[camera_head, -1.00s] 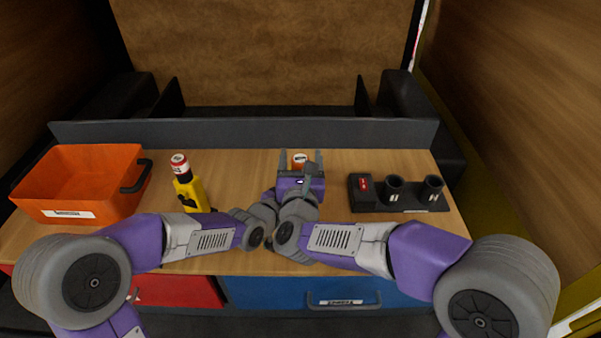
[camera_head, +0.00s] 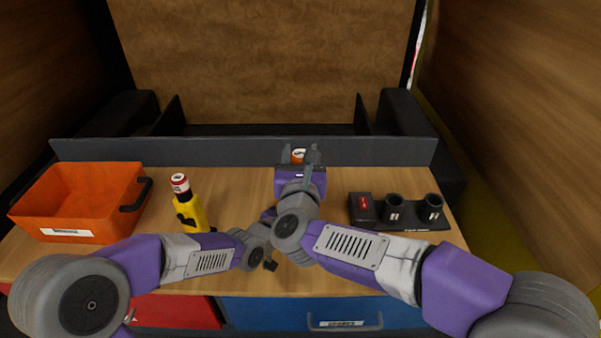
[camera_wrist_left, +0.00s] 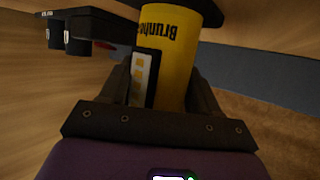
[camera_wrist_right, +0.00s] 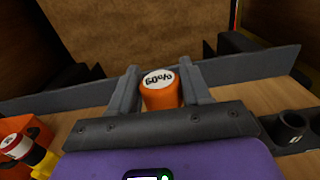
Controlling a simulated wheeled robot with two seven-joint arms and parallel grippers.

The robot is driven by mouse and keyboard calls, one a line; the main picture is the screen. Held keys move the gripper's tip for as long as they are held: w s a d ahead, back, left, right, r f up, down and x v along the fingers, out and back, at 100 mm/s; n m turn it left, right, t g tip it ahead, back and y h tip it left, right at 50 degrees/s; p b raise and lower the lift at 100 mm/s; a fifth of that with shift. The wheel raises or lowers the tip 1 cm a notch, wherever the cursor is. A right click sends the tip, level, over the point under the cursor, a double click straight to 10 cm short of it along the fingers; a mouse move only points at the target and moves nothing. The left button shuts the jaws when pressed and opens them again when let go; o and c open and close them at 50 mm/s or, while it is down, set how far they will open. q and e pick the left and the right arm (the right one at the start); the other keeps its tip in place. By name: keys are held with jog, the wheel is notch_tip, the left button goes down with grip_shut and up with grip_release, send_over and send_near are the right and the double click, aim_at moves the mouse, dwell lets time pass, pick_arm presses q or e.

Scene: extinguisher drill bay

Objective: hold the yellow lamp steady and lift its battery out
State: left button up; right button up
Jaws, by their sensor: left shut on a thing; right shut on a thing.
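The yellow lamp (camera_wrist_left: 178,65) fills the middle of the left wrist view, upside down there, with dark print and a charge-bar label. My left gripper (camera_wrist_left: 160,95) is shut around its body. In the head view both are mostly hidden behind my right wrist. My right gripper (camera_head: 299,155) is shut on an orange battery (camera_head: 299,156). In the right wrist view the battery (camera_wrist_right: 160,95) shows a white "60%" top between the fingers. Its lower end is hidden, so I cannot tell whether it is clear of the lamp.
Another yellow unit (camera_head: 194,215) with a red-and-white top stands upright at left. An orange bin (camera_head: 68,233) is farther left. A black dock (camera_head: 405,222) with two cups and a red indicator is at right. A grey rail (camera_head: 400,151) runs along the back.

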jog(key=shift+r, duration=1.65)
pick_arm(q)
jog(key=o, duration=1.6)
jog(key=shift+c, duration=0.2)
